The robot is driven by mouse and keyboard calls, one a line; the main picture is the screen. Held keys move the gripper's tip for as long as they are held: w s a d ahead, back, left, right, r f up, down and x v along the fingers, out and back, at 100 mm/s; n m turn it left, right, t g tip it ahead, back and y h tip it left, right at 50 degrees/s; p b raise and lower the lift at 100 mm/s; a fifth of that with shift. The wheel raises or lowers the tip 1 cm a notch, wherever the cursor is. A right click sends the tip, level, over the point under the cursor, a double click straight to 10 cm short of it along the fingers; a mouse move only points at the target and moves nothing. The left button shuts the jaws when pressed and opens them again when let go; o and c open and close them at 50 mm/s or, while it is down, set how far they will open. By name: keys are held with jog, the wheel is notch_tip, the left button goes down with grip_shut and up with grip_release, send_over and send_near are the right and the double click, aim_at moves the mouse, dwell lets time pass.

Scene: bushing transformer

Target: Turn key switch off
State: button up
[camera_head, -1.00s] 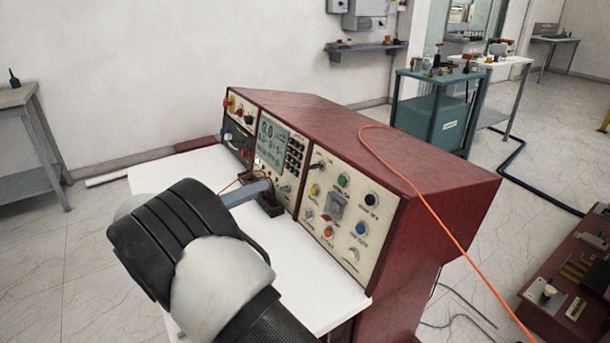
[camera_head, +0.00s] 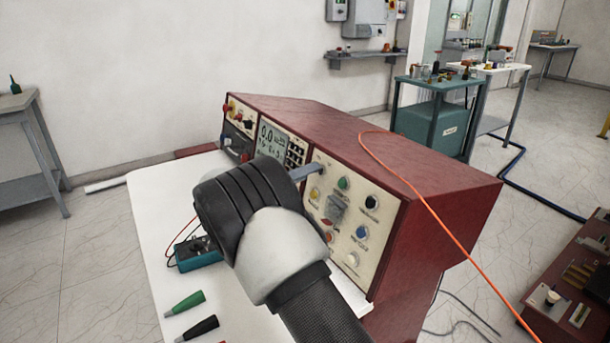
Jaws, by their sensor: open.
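The red test console (camera_head: 400,160) stands on a white table, with its cream control panel (camera_head: 352,257) facing left. The key switch seems to sit at this panel's upper left corner, but my gripper covers that spot and I cannot make out its position. My gripper (camera_head: 308,172) reaches in front of the console, with a grey finger at that corner. I cannot tell whether it touches the switch. The jaws are open, and the black wrist housing hides part of the fingers and the console's middle section.
The panel holds several coloured buttons and knobs close to my gripper. A small teal device (camera_head: 198,254) with wires, a green probe (camera_head: 186,303) and a black probe (camera_head: 198,328) lie on the white table (camera_head: 150,215). An orange cable (camera_head: 420,196) drapes over the console.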

jog(key=shift+w+d, duration=0.3)
jog(key=shift+d, duration=0.1)
jog(key=shift+c, duration=0.2)
jog(key=c, duration=1)
jog(key=shift+n, duration=0.4)
jog(key=shift+s+d+r+n+g+y+p, duration=0.2)
jog(key=shift+n+y+p, duration=0.5)
jog(key=shift+n+p, duration=1.7)
jog(key=shift+w+a+r+n+g+y+p, duration=0.2)
jog(key=shift+n+y+p, duration=0.75)
jog(key=shift+n, duration=2.6)
jog(key=shift+s+d+f+n+g+y+p, duration=0.1)
jog(key=shift+n+g+y+p, duration=0.3)
jog(key=shift+n+p, duration=2.1)
jog(key=shift+n+b, duration=0.4)
jog(key=shift+n, duration=0.25)
